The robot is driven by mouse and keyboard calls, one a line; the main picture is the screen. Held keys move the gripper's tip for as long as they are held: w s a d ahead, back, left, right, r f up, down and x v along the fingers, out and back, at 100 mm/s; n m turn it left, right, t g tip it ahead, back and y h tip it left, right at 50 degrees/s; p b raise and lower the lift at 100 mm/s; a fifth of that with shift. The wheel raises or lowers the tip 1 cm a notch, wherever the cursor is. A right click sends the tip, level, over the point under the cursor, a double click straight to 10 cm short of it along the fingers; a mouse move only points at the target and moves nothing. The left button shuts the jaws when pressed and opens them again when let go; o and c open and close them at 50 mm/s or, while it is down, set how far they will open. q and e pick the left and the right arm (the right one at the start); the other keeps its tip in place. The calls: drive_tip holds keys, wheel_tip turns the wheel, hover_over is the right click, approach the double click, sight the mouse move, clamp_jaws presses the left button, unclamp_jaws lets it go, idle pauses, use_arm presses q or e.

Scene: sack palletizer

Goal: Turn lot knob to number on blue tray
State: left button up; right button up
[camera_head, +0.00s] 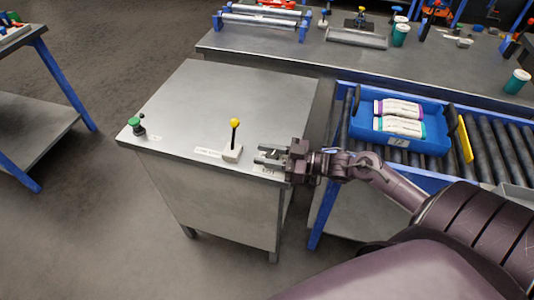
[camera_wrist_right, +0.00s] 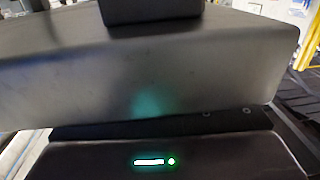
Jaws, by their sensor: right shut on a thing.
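My right gripper (camera_head: 268,154) is over the front right corner of the grey metal cabinet top (camera_head: 235,90), shut on the lot knob, which its fingers and body hide. A small label (camera_head: 268,170) lies just below the fingers, at the cabinet edge; its letters are hard to read. The right wrist view is filled mostly by dark gripper parts. My left gripper is not in view.
A yellow-tipped lever (camera_head: 235,135) on a white base stands left of my gripper. A green button (camera_head: 136,126) is at the left corner. Pale sacks (camera_head: 399,109) lie in the tray. A workbench (camera_head: 330,52) runs behind.

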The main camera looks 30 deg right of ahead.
drive_tip(key=shift+r+m+t+h+p, duration=0.25)
drive_tip(key=shift+m+t+h+p, duration=0.2)
drive_tip(key=shift+p, duration=0.2)
drive_tip(key=m+t+h+p, duration=0.1)
drive_tip(key=m+h+p, duration=0.1)
drive_tip(key=h+p, duration=0.1)
drive_tip(key=m+t+h+p, duration=0.2)
drive_tip(key=h+p, duration=0.1)
drive_tip(key=shift+w+d+m+t+p, duration=0.15)
drive_tip(key=shift+m+t+p, duration=0.1)
drive_tip(key=shift+p, duration=0.15)
drive_tip(key=shift+m+h+p, duration=0.35)
drive_tip(key=shift+m+h, duration=0.15)
drive_tip(key=shift+h, duration=0.25)
drive_tip(key=m+h+p, duration=0.1)
drive_tip(key=m+h, duration=0.1)
drive_tip(key=h, duration=0.1)
drive_tip(key=shift+d+f+t, duration=0.1)
drive_tip(key=shift+d+t, duration=0.1)
drive_tip(key=shift+t, duration=0.2)
drive_tip(key=shift+d+f+m+h+p, duration=0.15)
drive_tip(key=shift+m+h+p, duration=0.35)
drive_tip(key=shift+m+h, duration=0.9)
drive_tip(key=shift+n+h, duration=0.3)
drive_tip(key=shift+h, duration=0.3)
drive_tip(key=o, duration=1)
